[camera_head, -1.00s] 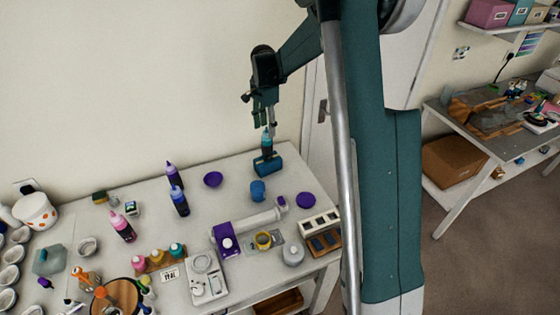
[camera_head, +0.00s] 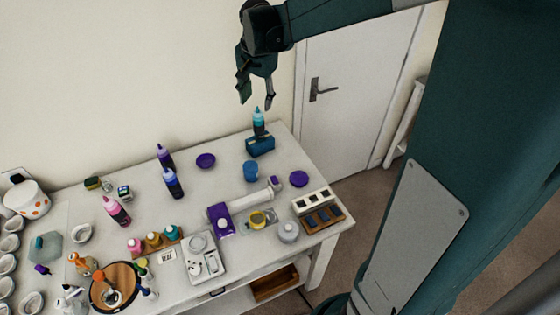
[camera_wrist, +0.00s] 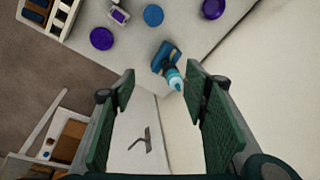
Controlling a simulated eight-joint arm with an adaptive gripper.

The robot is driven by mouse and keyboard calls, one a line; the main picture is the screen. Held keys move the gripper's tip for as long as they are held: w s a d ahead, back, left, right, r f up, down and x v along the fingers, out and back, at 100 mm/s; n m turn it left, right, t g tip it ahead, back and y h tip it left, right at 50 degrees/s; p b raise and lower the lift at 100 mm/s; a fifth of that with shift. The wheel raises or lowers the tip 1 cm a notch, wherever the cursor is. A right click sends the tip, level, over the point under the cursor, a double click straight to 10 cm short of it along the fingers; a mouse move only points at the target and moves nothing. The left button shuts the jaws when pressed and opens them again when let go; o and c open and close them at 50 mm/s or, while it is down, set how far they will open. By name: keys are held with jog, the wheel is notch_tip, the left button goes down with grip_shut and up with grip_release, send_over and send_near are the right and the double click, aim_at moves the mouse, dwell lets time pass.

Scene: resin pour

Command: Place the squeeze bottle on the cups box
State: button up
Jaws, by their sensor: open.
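The squeeze bottle (camera_head: 259,122), with teal liquid and a teal tip, stands upright on the blue cups box (camera_head: 260,146) near the table's back right corner. In the wrist view the bottle (camera_wrist: 174,79) shows from above, with the box (camera_wrist: 166,56) under and beside it. My gripper (camera_head: 256,100) is above the bottle and apart from it, with its fingers spread. In the wrist view my gripper (camera_wrist: 160,95) is open with nothing between its green pads.
A blue cup (camera_head: 250,171) stands just in front of the box. A white door (camera_head: 350,90) is behind the table's right end. The air around my gripper looks clear.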

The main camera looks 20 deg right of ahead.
jog(key=s+a+r+n+t, duration=0.1)
jog(key=s+a+r+n, duration=0.15)
jog(key=s, duration=0.45)
jog(key=s+a+r+n+t, duration=0.1)
jog(key=s+r+n, duration=0.15)
jog(key=s, duration=0.45)
jog(key=s+a+f+n+t, duration=0.1)
jog(key=s+n, duration=0.1)
jog(key=s, duration=0.6)
jog(key=s+a+f+n+t, duration=0.1)
jog(key=s+n, duration=0.2)
jog(key=s, duration=0.6)
jog(key=shift+a+f+n+t, duration=0.2)
jog(key=shift+f+n+t, duration=0.1)
jog(key=shift+t, duration=0.1)
